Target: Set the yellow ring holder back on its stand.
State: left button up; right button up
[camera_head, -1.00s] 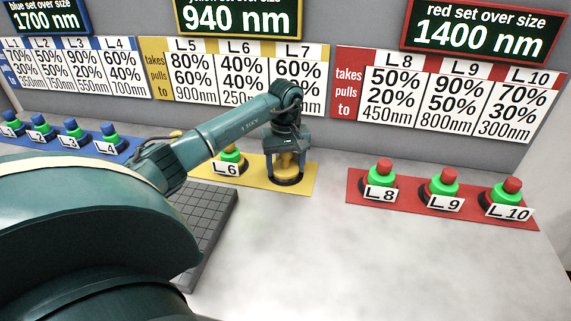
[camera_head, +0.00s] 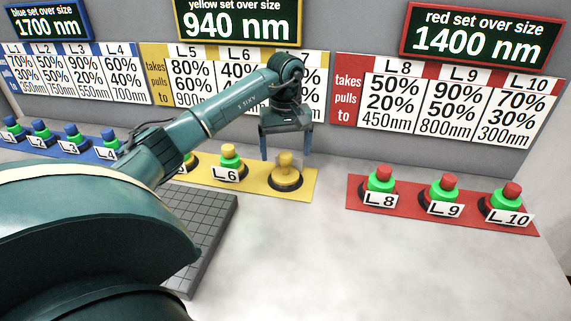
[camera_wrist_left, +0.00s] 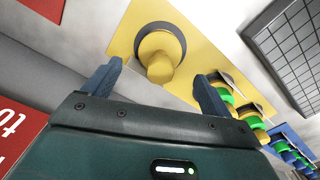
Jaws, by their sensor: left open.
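The yellow ring holder (camera_head: 285,177) stands upright on the right end of the yellow mat (camera_head: 309,180), in a dark round stand (camera_head: 277,188). It shows no label and no green ring. In the left wrist view the yellow holder (camera_wrist_left: 160,62) sits inside the dark ring of its stand (camera_wrist_left: 183,42). My left gripper (camera_head: 287,158) is open above it, its two blue fingers apart and empty; the fingers (camera_wrist_left: 155,82) also show in the wrist view, clear of the holder. My right gripper is not in view.
The L6 holder (camera_head: 229,160) with a green ring stands left on the same mat. Red-topped holders L8 (camera_head: 380,182), L9 and L10 stand on a red mat. Blue holders stand far left. A grey gridded plate (camera_head: 205,215) lies in front. The white table at front right is clear.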

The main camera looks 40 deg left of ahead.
pick_arm(q)
notch_tip(320, 180, up, 5)
jog(key=shift+r, duration=0.1)
dwell(0.7)
